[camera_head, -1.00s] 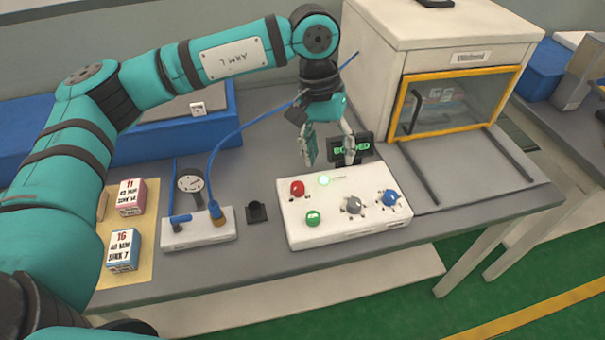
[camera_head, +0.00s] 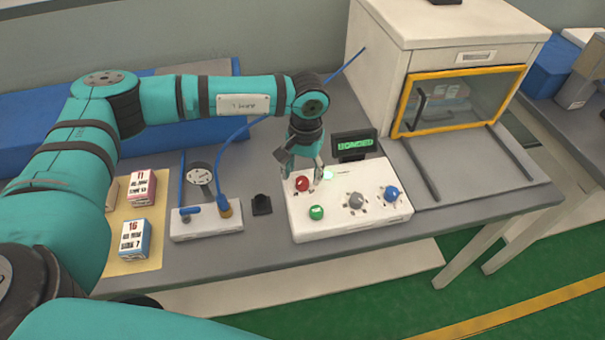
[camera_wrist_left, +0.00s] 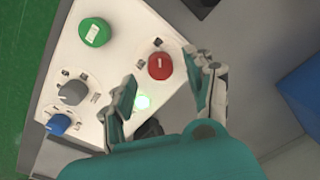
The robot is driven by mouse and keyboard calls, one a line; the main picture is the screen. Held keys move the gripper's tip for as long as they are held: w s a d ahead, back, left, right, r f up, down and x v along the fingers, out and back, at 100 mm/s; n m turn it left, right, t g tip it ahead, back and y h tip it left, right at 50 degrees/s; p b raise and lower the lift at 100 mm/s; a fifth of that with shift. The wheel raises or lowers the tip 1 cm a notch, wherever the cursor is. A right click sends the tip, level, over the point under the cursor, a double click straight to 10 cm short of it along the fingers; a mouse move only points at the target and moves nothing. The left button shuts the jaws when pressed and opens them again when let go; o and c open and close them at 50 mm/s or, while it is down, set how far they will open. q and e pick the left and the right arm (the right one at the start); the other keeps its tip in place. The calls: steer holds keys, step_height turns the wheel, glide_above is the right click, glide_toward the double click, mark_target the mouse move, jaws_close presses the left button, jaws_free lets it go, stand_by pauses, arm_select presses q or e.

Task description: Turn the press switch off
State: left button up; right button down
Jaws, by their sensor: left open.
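A white control box (camera_head: 340,226) stands on the grey table. It carries a red button (camera_head: 302,183) and a green button (camera_head: 317,213) on its left part, a grey knob (camera_head: 356,201) and a blue knob (camera_head: 391,193) on its right part, and a lit pale-green lamp (camera_head: 328,174). My left gripper (camera_head: 303,176) is open above the back left of the box, close to the red button. In the left wrist view the red button (camera_wrist_left: 160,66) lies between and a little beyond the spread fingers (camera_wrist_left: 165,90). Contact cannot be told. My right gripper is not in view.
A small display with green text (camera_head: 356,144) stands behind the box. A white cabinet with a yellow-framed door (camera_head: 460,97) stands at the right. At the left are a white valve block (camera_head: 205,229) with a blue hose, a gauge, and boxes on a yellow mat (camera_head: 145,258).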

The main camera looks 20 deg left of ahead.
mark_target(303, 180)
arm_select(q)
steer(key=shift+f, duration=1.5)
steer(key=shift+c, duration=0.3)
jaws_close()
steer(key=shift+w+f+n+b, duration=0.1)
steer(key=shift+f+n+b, duration=0.05)
steer(key=shift+n+b, duration=1.15)
steer(key=n+b, duration=0.5)
steer(key=n, duration=0.1)
steer(key=shift+b, duration=0.3)
steer(key=n+b, duration=0.3)
steer(key=n, duration=0.1)
steer(key=shift+n, duration=0.4)
steer(key=shift+w+r+n+b, duration=0.15)
steer(key=shift+n+b, duration=0.45)
steer(key=shift+n, duration=0.55)
steer(key=shift+s+r+n+b, duration=0.1)
steer(key=shift+n+b, duration=0.45)
steer(key=shift+n, duration=0.6)
steer(key=shift+a, duration=0.1)
